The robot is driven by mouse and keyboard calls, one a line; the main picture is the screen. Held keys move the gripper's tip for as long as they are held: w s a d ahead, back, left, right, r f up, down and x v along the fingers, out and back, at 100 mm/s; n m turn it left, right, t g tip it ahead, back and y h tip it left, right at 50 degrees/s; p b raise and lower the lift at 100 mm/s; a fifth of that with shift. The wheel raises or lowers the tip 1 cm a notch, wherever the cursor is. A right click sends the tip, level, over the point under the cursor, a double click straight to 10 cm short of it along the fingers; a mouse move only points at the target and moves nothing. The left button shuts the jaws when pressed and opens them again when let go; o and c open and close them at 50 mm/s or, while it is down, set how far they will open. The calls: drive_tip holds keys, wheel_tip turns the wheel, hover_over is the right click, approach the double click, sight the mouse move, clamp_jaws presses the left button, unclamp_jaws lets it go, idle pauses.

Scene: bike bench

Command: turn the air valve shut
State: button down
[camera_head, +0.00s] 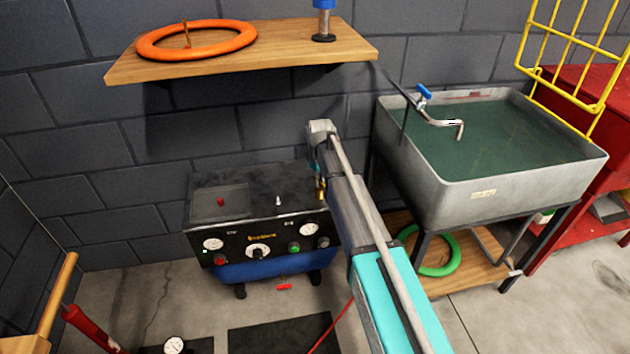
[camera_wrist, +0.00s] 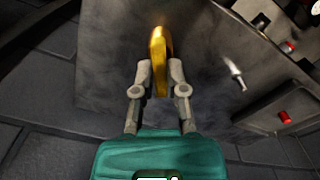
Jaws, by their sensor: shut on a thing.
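The air valve's brass-yellow handle (camera_wrist: 158,45) stands up in the middle of the wrist view. My gripper (camera_wrist: 160,75) is shut on it, with one grey finger on each side of its lower part. In the head view, a small brass piece (camera_head: 320,190) shows at the right end of the dark compressor (camera_head: 255,190), beside my arm. My arm hides most of the gripper and valve there. The compressor's front has gauges, a dial and coloured buttons, with a blue tank (camera_head: 270,271) below.
A wooden shelf (camera_head: 330,50) with an orange ring (camera_head: 150,43) is on the wall above the compressor. A grey sink (camera_head: 455,195) of greenish water stands right of my arm. A small metal switch (camera_wrist: 237,77) and red button (camera_wrist: 285,117) lie right of the gripper.

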drive_tip(key=m, duration=0.6)
drive_tip(key=shift+s, duration=0.25)
drive_tip(key=shift+m, duration=0.3)
drive_tip(key=c, duration=0.8)
unclamp_jaws()
drive_tip(key=shift+r, duration=0.1)
drive_tip(key=shift+o, duration=0.6)
drive_tip(key=shift+w, duration=0.1)
